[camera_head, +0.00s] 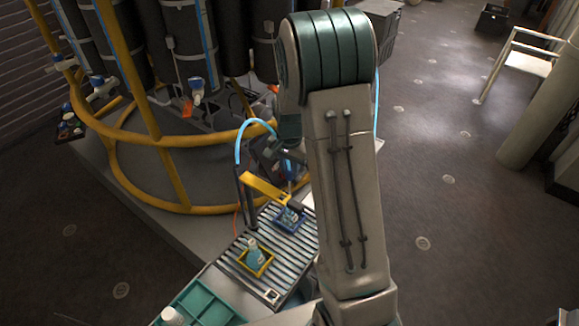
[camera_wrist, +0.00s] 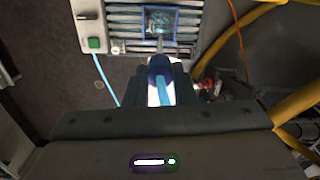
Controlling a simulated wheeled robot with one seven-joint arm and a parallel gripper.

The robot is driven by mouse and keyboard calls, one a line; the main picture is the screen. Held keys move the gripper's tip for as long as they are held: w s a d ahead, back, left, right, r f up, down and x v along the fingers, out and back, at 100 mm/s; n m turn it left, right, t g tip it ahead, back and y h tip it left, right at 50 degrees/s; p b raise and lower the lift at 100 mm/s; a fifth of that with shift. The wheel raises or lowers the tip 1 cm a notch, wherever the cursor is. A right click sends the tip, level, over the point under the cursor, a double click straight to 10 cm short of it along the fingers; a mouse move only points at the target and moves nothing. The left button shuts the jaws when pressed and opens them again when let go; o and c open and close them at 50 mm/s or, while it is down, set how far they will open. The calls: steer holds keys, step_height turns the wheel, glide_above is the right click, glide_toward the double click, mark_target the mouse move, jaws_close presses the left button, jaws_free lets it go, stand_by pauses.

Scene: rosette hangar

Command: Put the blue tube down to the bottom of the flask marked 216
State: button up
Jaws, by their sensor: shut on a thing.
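My gripper (camera_wrist: 160,82) is shut on the blue tube (camera_wrist: 164,92), at a dark blue collar between the fingers. In the head view the blue tube (camera_head: 240,143) arcs up on the left and down to the gripper, which my arm partly hides. A clear flask (camera_head: 289,217) stands in a blue frame on a slatted bench below the gripper; it also shows in the wrist view (camera_wrist: 160,22). The tube's lower end points at this flask; I cannot tell whether it is inside. A second flask (camera_head: 254,254) stands in a yellow frame nearer. I cannot read any number.
A yellow bar (camera_head: 262,188) on a dark post reaches over the slatted bench (camera_head: 284,250) close to the gripper. A green tray (camera_head: 205,304) with a white bottle (camera_head: 172,317) is at the front. Yellow rails (camera_head: 170,140) and dark cylinders (camera_head: 190,45) stand behind.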

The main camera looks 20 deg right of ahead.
steer(key=shift+f, duration=0.15)
steer(key=shift+f+b, duration=0.2)
steer(key=shift+b, duration=0.1)
stand_by(0.4)
steer(key=shift+f+b, duration=0.8)
steer(key=shift+f, duration=0.35)
steer(key=shift+f+b, duration=1.45)
steer(key=shift+f, duration=0.3)
steer(key=shift+f+b, duration=1.55)
steer(key=shift+f, duration=0.65)
